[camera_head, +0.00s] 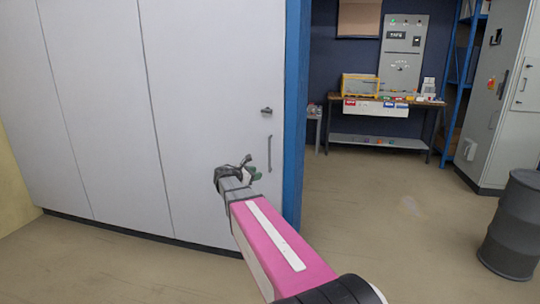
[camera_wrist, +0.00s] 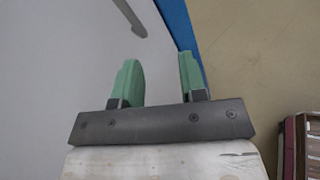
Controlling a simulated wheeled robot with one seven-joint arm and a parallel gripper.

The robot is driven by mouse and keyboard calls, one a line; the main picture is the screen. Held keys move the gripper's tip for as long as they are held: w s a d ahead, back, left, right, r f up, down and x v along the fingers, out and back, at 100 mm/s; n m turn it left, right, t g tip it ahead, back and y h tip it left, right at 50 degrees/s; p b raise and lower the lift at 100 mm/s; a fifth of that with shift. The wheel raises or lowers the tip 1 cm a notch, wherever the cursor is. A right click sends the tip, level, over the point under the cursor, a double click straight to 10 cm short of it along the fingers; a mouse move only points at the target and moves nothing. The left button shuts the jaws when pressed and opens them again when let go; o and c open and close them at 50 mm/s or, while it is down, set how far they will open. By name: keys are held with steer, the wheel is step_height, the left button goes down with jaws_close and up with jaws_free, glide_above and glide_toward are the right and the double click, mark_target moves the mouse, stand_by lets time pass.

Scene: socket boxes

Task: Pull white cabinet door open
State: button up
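The white cabinet door (camera_head: 215,90) stands shut on the left in the head view. Its vertical bar handle (camera_head: 269,153) is near the right edge, below a small dark lock or latch (camera_head: 266,111). My gripper (camera_head: 252,170) is in front of the door, a little left of and below the handle in the picture. In the wrist view my gripper (camera_wrist: 156,75) has two green fingers apart with nothing between them. The handle's end (camera_wrist: 135,25) shows ahead of the fingers, near the top, and does not lie between them. The door panel (camera_wrist: 60,70) fills the left of that view.
A blue post (camera_head: 296,110) borders the door on the right. A workbench (camera_head: 385,102) with a control panel stands at the back. A dark barrel (camera_head: 514,225) and a grey cabinet (camera_head: 497,90) stand at the right. The floor (camera_head: 400,220) between is clear.

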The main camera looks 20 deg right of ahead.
steer(key=w+r+n+t+h, duration=0.1)
steer(key=w+r+n+h, duration=0.1)
steer(key=w+r+n, duration=0.3)
steer(key=shift+m, duration=0.9)
steer(key=x, duration=0.6)
steer(key=s+r+x, duration=0.1)
steer(key=x, duration=0.3)
steer(key=shift+d, duration=0.3)
steer(key=shift+s, duration=0.1)
jaws_close()
